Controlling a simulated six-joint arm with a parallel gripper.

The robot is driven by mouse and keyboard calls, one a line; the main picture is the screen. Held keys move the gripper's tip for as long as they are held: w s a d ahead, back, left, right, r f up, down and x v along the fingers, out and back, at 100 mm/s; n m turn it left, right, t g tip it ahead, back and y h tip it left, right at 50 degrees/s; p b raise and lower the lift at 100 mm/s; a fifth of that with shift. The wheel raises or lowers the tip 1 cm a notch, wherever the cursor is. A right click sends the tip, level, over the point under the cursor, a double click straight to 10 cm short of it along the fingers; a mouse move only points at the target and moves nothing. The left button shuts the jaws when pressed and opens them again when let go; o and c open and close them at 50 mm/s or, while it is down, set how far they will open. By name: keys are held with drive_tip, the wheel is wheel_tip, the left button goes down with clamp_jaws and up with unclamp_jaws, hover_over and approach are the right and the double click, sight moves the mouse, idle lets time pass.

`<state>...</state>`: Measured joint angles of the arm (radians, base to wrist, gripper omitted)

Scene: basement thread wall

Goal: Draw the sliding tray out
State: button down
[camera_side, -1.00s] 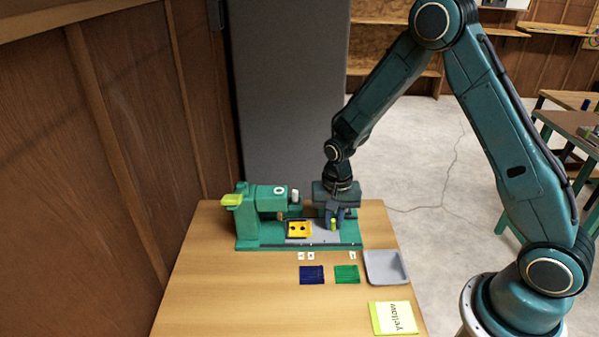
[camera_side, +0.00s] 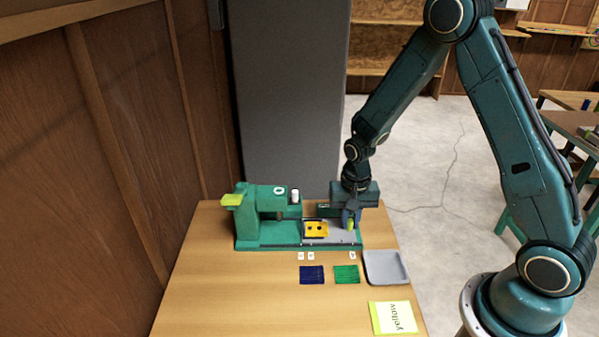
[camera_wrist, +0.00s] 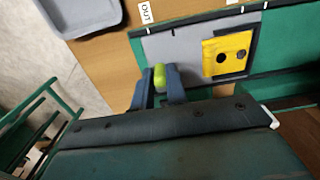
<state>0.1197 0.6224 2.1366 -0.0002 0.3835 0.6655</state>
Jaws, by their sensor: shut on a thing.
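The sliding tray (camera_side: 337,231) is a grey plate in the green machine's base (camera_side: 270,242). It carries a yellow block with two dark holes (camera_side: 314,229), which also shows in the wrist view (camera_wrist: 227,54). A yellow-green knob (camera_wrist: 160,77) stands at the tray's outer end. My gripper (camera_side: 351,220) is at the right end of the base. In the wrist view its two blue-grey fingers (camera_wrist: 161,86) are closed on either side of the knob. The tray (camera_wrist: 177,44) reaches close to the side of the base labelled OUT. The knob's lower part is partly hidden by the fingers.
The green machine's head (camera_side: 265,197) stands to the left, clear of my gripper. In front lie a blue patch (camera_side: 312,275), a green patch (camera_side: 346,274), a grey dish (camera_side: 385,267) and a card reading "yellow" (camera_side: 393,317). An OUT label (camera_wrist: 145,11) is beside the base.

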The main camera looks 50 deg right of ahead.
drive_tip(key=shift+s+d, duration=0.95)
drive_tip(key=shift+d, duration=0.1)
drive_tip(key=c, duration=1.4)
unclamp_jaws()
wheel_tip(320, 180, up, 6)
drive_tip(key=shift+r, duration=0.1)
wheel_tip(320, 180, up, 4)
drive_tip(key=shift+f, duration=0.1)
